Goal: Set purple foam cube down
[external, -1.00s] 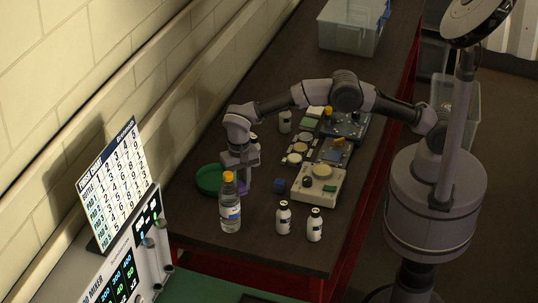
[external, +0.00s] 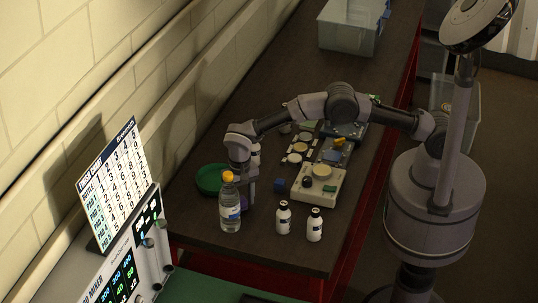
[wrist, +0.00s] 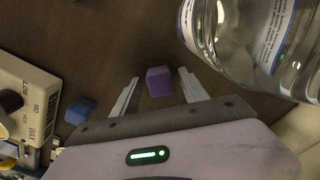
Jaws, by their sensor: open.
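The purple foam cube (wrist: 159,81) shows in the wrist view between the two fingertips of my gripper (wrist: 157,84), with a gap on both sides. The fingers are open and the cube looks to be on the dark tabletop. In the external view the cube (external: 244,202) is only a small purple patch behind the bottle, low beside my gripper (external: 246,192), and is mostly hidden.
A clear bottle with an orange cap (external: 230,210) stands close to my gripper; it also fills the upper right of the wrist view (wrist: 250,40). A blue cube (external: 280,184), a green dish (external: 210,178), two small white bottles (external: 283,218) and a pale device (external: 322,184) are nearby.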

